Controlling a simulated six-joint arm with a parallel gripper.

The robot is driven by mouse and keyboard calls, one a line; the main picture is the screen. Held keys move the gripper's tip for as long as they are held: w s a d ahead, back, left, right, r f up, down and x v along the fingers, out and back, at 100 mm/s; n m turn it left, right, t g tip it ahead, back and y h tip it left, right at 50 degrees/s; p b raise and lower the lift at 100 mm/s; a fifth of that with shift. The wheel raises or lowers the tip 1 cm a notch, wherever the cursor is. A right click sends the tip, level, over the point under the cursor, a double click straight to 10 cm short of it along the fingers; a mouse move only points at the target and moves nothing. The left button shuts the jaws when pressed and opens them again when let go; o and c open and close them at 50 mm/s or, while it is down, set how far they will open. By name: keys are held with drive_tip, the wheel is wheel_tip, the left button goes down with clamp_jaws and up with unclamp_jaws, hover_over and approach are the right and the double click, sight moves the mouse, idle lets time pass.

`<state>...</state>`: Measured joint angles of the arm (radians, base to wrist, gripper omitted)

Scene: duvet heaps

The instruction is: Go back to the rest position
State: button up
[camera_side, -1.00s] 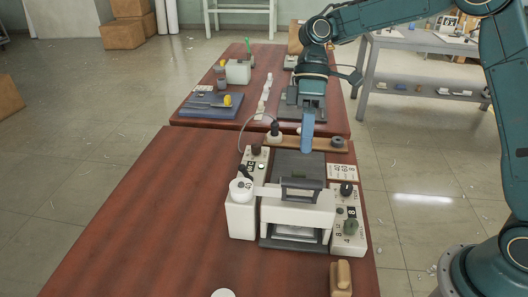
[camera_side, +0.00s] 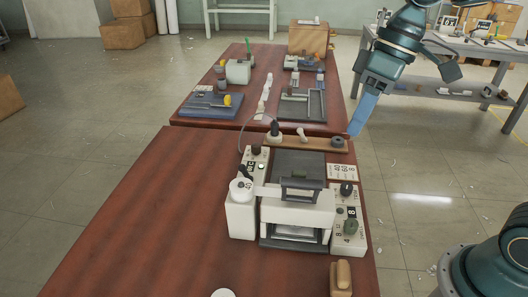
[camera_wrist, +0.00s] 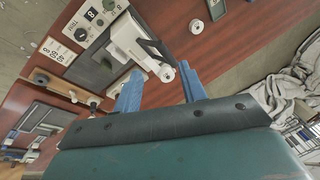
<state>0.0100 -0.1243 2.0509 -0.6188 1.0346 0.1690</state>
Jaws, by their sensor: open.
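My gripper (camera_side: 363,115) shows in the side view to the right of the tables, raised above the floor and clear of the table edge. In the wrist view its two blue fingers (camera_wrist: 160,90) stand apart with nothing between them. The white and black machine (camera_side: 297,205) stands on the near brown table (camera_side: 130,220), to the lower left of my gripper. It also shows in the wrist view (camera_wrist: 128,38), beyond the fingers.
A wooden strip (camera_side: 312,142) with knobs lies behind the machine. The far table holds a dark tray (camera_side: 318,104), a blue mat (camera_side: 208,105) and a cardboard box (camera_side: 308,40). A grey workbench (camera_side: 450,92) stands at the right. The near table's left side is clear.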

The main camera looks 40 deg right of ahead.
drive_tip(key=s+d+f+m+t+h, duration=0.1)
drive_tip(key=s+d+m+t+h, duration=0.2)
drive_tip(key=s+d, duration=0.6)
drive_tip(key=s+m+t, duration=0.1)
drive_tip(key=s, duration=0.1)
drive_tip(key=shift+s+f, duration=0.25)
drive_tip(key=shift+s, duration=0.05)
drive_tip(key=shift+d, duration=0.1)
